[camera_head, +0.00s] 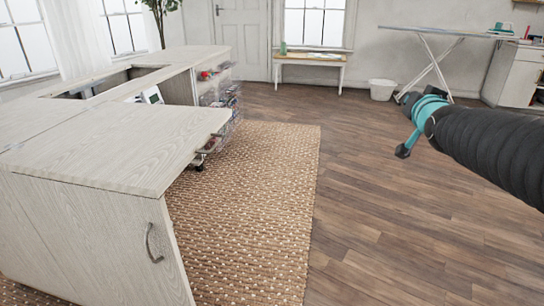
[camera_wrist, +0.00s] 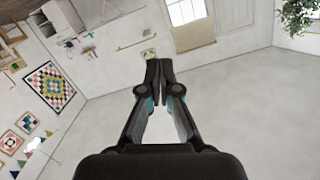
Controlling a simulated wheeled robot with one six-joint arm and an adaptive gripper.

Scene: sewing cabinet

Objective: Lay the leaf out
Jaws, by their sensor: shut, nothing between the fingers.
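The pale wood sewing cabinet (camera_head: 75,225) stands at the left in the head view. A flat pale leaf (camera_head: 125,150) lies level at the near end of its top, with seams dividing the top behind it. Below it is an upright panel with a curved metal handle (camera_head: 151,243). My gripper (camera_head: 403,151) is in the air right of the cabinet, over the wood floor, well apart from the leaf and handle. In the wrist view my gripper (camera_wrist: 159,66) is shut and empty, with the walls and ceiling behind it. The cabinet is not in the wrist view.
A woven rug (camera_head: 250,185) lies beside the cabinet, and the wood floor (camera_head: 400,240) to its right is clear. A wire rack (camera_head: 222,98) stands by the cabinet. An ironing board (camera_head: 435,33), a white bin (camera_head: 382,90) and a bench (camera_head: 308,60) stand at the back.

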